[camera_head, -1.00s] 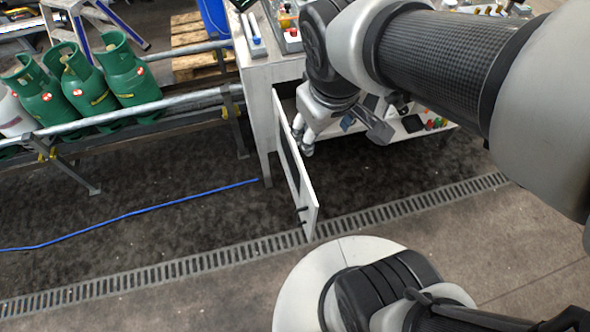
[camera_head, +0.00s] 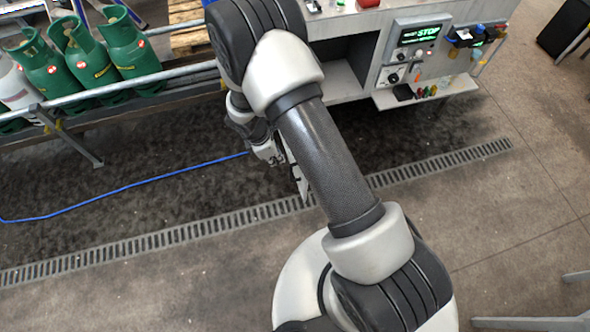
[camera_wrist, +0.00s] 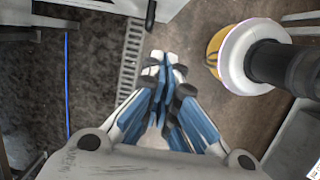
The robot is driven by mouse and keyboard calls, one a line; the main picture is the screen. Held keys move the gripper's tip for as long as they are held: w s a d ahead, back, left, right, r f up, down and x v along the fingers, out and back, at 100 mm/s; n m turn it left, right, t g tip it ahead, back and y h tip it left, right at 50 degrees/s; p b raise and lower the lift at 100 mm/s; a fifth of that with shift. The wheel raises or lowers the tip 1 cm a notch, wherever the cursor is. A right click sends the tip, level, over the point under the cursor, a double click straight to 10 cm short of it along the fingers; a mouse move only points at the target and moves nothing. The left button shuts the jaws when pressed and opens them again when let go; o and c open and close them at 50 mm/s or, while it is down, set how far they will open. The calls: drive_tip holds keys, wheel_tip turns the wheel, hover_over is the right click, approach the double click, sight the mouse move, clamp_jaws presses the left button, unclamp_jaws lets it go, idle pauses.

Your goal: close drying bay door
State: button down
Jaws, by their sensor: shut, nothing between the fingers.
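The drying bay door is a thin white panel standing open, sticking out from the bench. In the head view only a sliver of the door (camera_head: 299,180) shows beside my forearm; the rest is hidden. In the wrist view part of the door (camera_wrist: 115,5) shows at the top edge, with a black handle (camera_wrist: 150,14). The dark bay opening (camera_head: 345,62) shows right of my arm. My gripper (camera_head: 270,153) is just left of the door in the head view; contact cannot be told. In the wrist view its blue-padded fingers (camera_wrist: 163,68) are together and empty.
Green gas cylinders (camera_head: 88,55) stand on the rail conveyor at left. A control panel (camera_head: 415,45) with a STOP display is at right. A blue hose (camera_head: 120,190) and a drain grate (camera_head: 150,240) lie on the floor. The floor in front is clear.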

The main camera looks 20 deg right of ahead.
drive_tip(key=d+f+b, duration=0.4)
drive_tip(key=d+f, duration=0.2)
drive_tip(key=f, duration=0.4)
drive_tip(key=shift+s+d+f, duration=0.15)
drive_tip(key=shift+f, duration=0.25)
drive_tip(key=shift+d, duration=0.1)
